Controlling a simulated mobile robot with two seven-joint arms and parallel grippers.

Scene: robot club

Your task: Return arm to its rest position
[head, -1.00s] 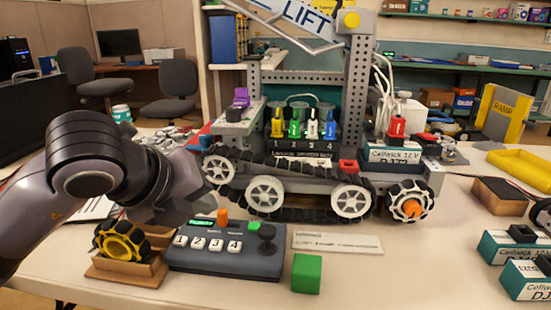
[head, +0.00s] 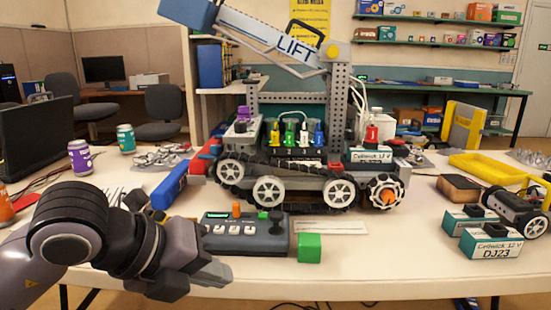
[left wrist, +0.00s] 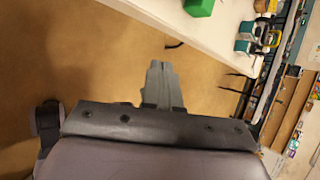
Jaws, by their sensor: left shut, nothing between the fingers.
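My left arm comes in from the left in the head view. Its gripper (head: 218,272) is shut and empty, low in front of the button controller (head: 246,235) and left of the green cube (head: 310,248). In the left wrist view the shut fingers (left wrist: 160,82) show over bare floor, clear of the table's front edge. The green cube also shows at the top of that view (left wrist: 199,7). The tracked robot with the LIFT arm (head: 296,46) stands on the table behind the controller. My right gripper is out of view.
The white table (head: 395,265) is clear right of the green cube. Cellwick batteries (head: 490,245) and a small wheeled robot (head: 517,213) stand at the right. A yellow tray (head: 487,166) lies behind them. Cans (head: 80,157) and a laptop (head: 38,135) are at the left.

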